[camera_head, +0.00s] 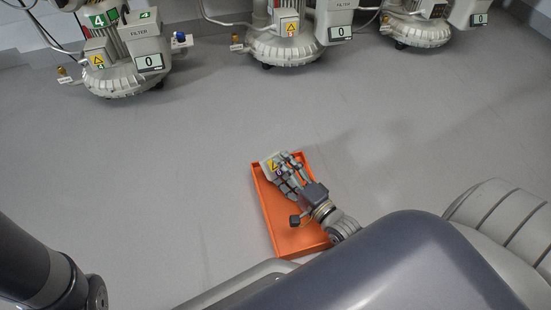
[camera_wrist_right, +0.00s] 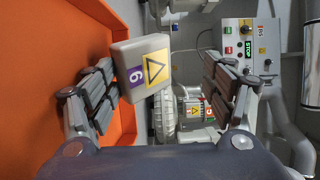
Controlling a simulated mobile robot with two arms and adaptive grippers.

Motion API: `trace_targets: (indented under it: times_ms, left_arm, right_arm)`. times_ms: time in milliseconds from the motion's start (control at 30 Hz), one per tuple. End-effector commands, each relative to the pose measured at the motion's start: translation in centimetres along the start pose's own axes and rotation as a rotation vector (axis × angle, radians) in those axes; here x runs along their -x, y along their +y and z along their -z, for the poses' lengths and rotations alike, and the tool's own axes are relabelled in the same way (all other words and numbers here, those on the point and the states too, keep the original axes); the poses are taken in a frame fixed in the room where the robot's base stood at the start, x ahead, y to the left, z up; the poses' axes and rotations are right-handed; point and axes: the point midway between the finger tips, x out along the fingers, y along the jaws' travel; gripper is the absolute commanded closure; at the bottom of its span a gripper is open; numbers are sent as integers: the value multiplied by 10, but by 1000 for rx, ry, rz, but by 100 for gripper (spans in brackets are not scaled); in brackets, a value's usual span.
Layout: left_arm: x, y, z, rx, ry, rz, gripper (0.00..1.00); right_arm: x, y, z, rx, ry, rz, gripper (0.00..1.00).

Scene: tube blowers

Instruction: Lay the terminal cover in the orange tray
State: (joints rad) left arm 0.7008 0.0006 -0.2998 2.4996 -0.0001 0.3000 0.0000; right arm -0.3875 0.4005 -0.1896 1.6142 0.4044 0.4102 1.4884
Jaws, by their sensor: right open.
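The terminal cover (camera_head: 267,168) is a pale grey box with a yellow warning triangle. It is at the far end of the orange tray (camera_head: 291,240), within the tray's outline. In the right wrist view the cover (camera_wrist_right: 145,65) also shows a purple label with a 6, and the tray's orange surface (camera_wrist_right: 30,70) fills the left side. My right gripper (camera_head: 284,166) is over the tray's far end. Its fingers are spread around the cover, which is nearer the left finger, with a clear gap to the right one (camera_wrist_right: 163,75). Whether the cover's underside touches the tray is hidden. My left gripper is out of view.
Several grey blower machines stand along the back, including one marked 4 (camera_head: 120,55) and a middle one (camera_head: 285,40). The grey floor between them and the tray is clear.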

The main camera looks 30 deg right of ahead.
Motion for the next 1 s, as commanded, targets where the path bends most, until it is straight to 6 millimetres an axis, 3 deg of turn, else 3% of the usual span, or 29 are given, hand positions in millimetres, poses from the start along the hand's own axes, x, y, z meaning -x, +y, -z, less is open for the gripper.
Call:
trace_targets:
  times_ms: [33, 200, 400, 1000]
  left_arm:
    - [-13, -3, -4, 0, 0, 0, 100]
    - [-29, -6, -10, 0, 1, 0, 100]
    - [-37, -8, -13, 0, 1, 0, 100]
    - [-38, -8, -13, 0, 1, 0, 100]
  right_arm:
    - [14, -6, 0, 2, -1, -6, 24]
    - [50, -5, 0, 0, 0, -3, 24]
    - [76, -3, 0, 1, 0, 1, 24]
    - [82, -2, 0, 0, 0, 4, 24]
